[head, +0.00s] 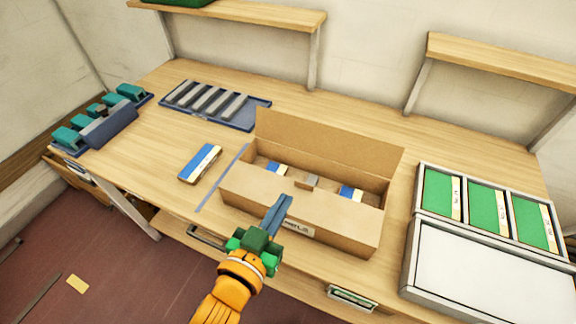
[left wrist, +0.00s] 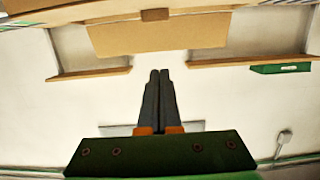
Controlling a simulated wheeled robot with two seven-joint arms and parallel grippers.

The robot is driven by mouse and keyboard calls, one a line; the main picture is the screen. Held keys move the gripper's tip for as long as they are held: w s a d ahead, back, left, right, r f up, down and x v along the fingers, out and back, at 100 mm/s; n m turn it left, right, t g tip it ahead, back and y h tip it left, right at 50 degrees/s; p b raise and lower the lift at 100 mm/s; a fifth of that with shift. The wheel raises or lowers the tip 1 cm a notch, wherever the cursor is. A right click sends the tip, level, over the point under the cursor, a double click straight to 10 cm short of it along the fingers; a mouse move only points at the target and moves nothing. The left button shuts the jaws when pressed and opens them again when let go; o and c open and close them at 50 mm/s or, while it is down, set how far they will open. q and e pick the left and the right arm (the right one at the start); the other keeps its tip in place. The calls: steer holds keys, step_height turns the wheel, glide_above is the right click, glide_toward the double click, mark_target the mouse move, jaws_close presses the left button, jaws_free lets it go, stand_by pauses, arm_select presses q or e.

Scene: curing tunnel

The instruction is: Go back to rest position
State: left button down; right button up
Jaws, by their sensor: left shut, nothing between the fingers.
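My left gripper (head: 284,203) is shut and empty, in front of the open cardboard box (head: 250,197) on the wooden table. Its closed fingers also show in the left wrist view (left wrist: 159,75), pointing toward the wall. The box's back flap stands up, and two blue-and-white packs (head: 350,193) lie inside with a small cardboard piece between them. The gripper covers part of the box's front wall and label. My right gripper is in neither view.
A blue-and-white pack (head: 200,163) lies left of the box. A dark tray (head: 258,113) of grey bars, a teal-block rack (head: 110,128) and a white case with green packs (head: 440,192) stand around. Wooden shelves (head: 500,62) hang behind.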

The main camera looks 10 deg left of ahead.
arm_select(q)
steer(key=s+a+f+n+g+y, duration=0.1)
steer(key=s+a+f+g+y, duration=0.1)
steer(key=s+a+f+g, duration=0.5)
steer(key=s+a+f+n+g+y, duration=0.1)
steer(key=s+a+f+g+y, duration=0.2)
steer(key=s+a+f+g, duration=0.5)
step_height(320, 180, down, 18)
steer(key=d+t, duration=0.2)
steer(key=d, duration=0.1)
steer(key=s+a+f+g, duration=0.1)
steer(key=s+a+f, duration=0.1)
steer(key=s+f, duration=0.8)
steer(key=shift+s+a+m, duration=0.3)
steer(key=shift+s+m, duration=0.1)
steer(key=shift+s, duration=0.3)
steer(key=shift+f, duration=0.1)
